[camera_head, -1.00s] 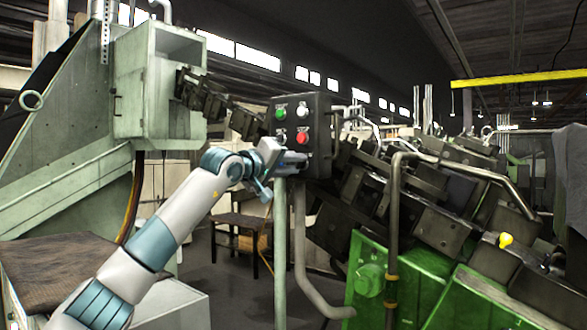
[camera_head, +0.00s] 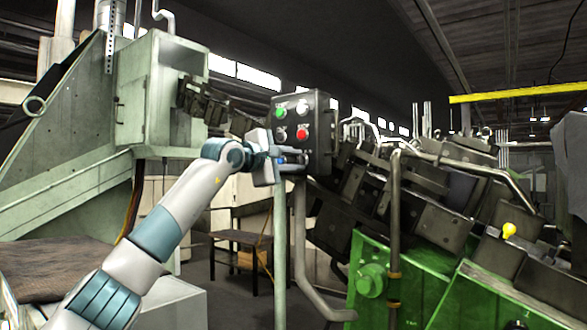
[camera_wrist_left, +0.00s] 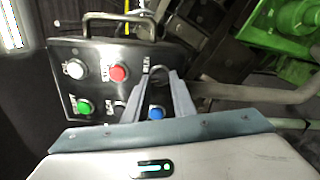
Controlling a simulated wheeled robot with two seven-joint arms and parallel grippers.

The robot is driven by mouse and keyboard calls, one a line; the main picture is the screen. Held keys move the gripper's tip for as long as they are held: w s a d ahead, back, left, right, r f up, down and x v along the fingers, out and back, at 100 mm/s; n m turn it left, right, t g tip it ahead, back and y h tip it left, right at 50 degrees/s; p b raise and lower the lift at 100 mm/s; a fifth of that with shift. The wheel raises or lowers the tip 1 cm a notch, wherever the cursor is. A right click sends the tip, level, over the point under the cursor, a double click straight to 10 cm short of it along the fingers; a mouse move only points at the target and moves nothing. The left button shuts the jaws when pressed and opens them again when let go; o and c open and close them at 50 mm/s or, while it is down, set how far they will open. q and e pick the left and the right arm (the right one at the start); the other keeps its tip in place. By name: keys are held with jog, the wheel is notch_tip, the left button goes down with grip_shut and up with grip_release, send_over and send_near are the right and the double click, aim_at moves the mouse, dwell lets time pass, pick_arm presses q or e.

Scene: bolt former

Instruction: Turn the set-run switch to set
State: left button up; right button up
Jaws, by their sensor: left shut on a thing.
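A dark control box (camera_head: 322,138) stands on a pale post, with green, white, red and blue buttons on its face. It also fills the upper left of the left wrist view (camera_wrist_left: 60,55). My left gripper (camera_head: 290,157) is at the lower part of its face. In the left wrist view, my left fingers (camera_wrist_left: 159,80) are closed around a dark switch knob (camera_wrist_left: 157,72) beside the red button (camera_wrist_left: 118,73) and above the blue button (camera_wrist_left: 155,113). The fingers partly hide the knob, and its label is too small to read. My right gripper is in neither view.
A second dark knob (camera_wrist_left: 120,105) sits between the green button (camera_wrist_left: 84,107) and the blue one. Bent pipes (camera_head: 394,200) and a green machine base (camera_head: 420,275) stand right of the box. A pale green machine housing (camera_head: 150,90) is at the left.

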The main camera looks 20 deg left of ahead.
pick_arm(q)
jog(key=n+b, duration=0.1)
jog(key=n, duration=0.2)
jog(key=shift+f+n+b, duration=0.1)
jog(key=shift+n+b, duration=0.2)
jog(key=shift+b, duration=0.1)
jog(key=shift+n+b, duration=0.55)
jog(key=shift+n, duration=0.75)
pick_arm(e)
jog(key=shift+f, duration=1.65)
pick_arm(q)
jog(key=o, duration=1.1)
jog(key=shift+w, duration=0.1)
jog(key=shift+c, duration=0.2)
